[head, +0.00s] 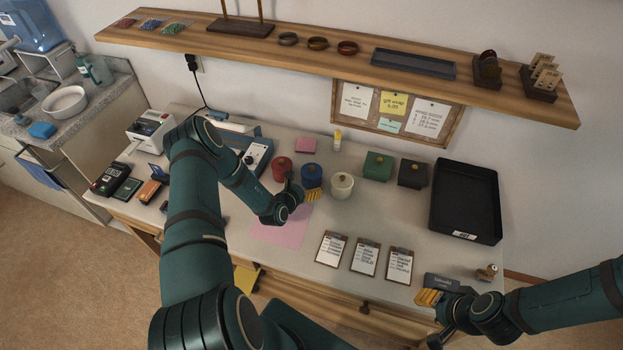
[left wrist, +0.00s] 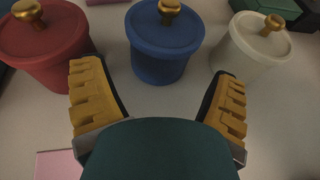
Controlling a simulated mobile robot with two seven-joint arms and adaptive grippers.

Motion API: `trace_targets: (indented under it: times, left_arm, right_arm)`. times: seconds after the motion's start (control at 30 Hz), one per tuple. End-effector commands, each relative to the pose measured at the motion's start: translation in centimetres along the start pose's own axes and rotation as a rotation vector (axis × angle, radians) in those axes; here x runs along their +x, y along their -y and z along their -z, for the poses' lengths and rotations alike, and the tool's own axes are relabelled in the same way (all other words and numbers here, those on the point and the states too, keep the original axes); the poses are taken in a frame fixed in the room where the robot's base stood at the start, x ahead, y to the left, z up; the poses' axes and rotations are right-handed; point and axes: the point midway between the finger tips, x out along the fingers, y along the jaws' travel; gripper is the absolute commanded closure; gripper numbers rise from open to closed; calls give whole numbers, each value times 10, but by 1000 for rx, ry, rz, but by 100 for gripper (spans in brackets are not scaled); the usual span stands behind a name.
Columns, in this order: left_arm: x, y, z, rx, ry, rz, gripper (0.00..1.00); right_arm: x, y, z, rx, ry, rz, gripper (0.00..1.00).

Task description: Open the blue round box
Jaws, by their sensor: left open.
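The blue round box (head: 312,173) stands on the table between a red round box (head: 282,168) and a white one (head: 342,185). Its lid with a gold knob is on, as the left wrist view shows on the blue box (left wrist: 165,50). My left gripper (head: 303,192) is just in front of the blue box, hiding part of it. In the left wrist view its yellow-padded fingers (left wrist: 165,92) are spread apart and empty, with the blue box beyond and between them. My right gripper (head: 432,316) is at the table's front right edge, far from the boxes; its jaw opening is unclear.
Green (head: 378,165) and dark (head: 413,173) boxes stand right of the white one. A black tray (head: 466,200) is at the right. A pink sheet (head: 283,228) and several clipboards (head: 364,257) lie in front. A shelf (head: 330,60) overhangs the back.

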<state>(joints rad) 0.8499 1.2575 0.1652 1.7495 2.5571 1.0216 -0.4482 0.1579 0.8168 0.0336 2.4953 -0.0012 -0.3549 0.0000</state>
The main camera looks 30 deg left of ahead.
Motion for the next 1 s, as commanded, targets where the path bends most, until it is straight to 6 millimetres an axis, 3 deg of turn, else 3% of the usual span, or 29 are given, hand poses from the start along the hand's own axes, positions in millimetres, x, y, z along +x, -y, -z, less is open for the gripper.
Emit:
trace_targets:
  times: [0.1,0.3,0.67,0.8,1.0]
  left_arm:
    - [20,0,-2,0,3,0,13]
    - [38,0,-2,-1,1,0,13]
    - [41,0,-6,-1,1,0,14]
    - [41,0,-5,-1,1,0,63]
    - [41,0,-5,-1,1,0,65]
  right_arm:
    - [11,-4,-2,1,-1,-1,53]
    - [26,-10,-4,4,-1,-2,53]
    - [26,-10,-4,4,-3,-3,53]
    - [26,-10,-4,4,-3,-3,53]
    - [26,-10,-4,4,-3,-3,53]
